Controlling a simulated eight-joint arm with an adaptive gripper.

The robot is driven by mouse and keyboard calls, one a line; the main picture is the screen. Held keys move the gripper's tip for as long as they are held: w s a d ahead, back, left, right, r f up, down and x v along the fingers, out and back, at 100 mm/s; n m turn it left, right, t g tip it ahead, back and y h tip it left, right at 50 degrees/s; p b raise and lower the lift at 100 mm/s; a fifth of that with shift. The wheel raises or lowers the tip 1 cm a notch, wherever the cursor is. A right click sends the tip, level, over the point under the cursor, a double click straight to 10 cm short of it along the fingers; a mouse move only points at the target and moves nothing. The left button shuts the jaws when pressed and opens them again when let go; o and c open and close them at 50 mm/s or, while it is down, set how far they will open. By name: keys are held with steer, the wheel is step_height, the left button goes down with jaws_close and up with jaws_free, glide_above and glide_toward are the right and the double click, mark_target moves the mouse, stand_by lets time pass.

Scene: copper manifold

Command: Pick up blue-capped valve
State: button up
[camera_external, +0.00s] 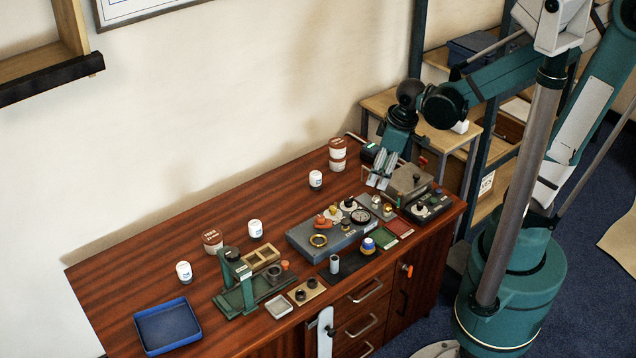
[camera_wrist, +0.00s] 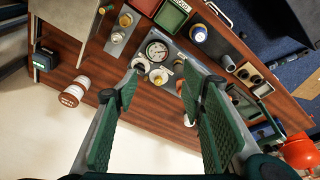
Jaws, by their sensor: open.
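The blue-capped valve (camera_external: 368,244) stands upright on a dark mat at the front of the wooden bench, beside the grey manifold block. It has a blue cap over a white band and a brass-coloured base. In the wrist view the valve (camera_wrist: 198,33) is above and right of the fingers, apart from them. My gripper (camera_external: 381,172) hangs above the back right of the bench, behind and right of the valve. In the wrist view my gripper (camera_wrist: 159,88) has its two green fingers spread wide, with nothing held between them.
The manifold block (camera_external: 305,238) carries a round gauge (camera_external: 361,216), knobs and a brass ring. Green (camera_external: 385,238) and red (camera_external: 400,227) trays lie right of the valve. A green stand (camera_external: 236,285) and blue tray (camera_external: 167,325) are at left. White jars stand along the back.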

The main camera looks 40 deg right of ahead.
mark_target(368, 241)
steer(key=s+a+f+n+b, duration=0.1)
steer(key=a+f, duration=0.1)
steer(key=f, duration=0.2)
steer(key=s+a+f+n+g, duration=0.1)
steer(key=a+f, duration=0.1)
steer(key=f, duration=0.2)
steer(key=s+a+f+n+g+b, duration=0.1)
steer(key=a+f+n, duration=0.1)
steer(key=a+f, duration=0.1)
steer(key=shift+s+f+h+b, duration=0.3)
steer(key=shift+f+h, duration=0.1)
steer(key=shift+f, duration=0.2)
steer(key=shift+s+a+f+g, duration=0.2)
steer(key=shift+s+f+g, duration=0.15)
steer(key=shift+f, duration=0.25)
steer(key=shift+f, duration=0.1)
steer(key=shift+f+b, duration=0.55)
steer(key=shift+f, duration=0.65)
steer(key=shift+f+b, duration=1.1)
steer(key=shift+f, duration=1.5)
steer(key=shift+c, duration=0.5)
steer(key=c, duration=0.9)
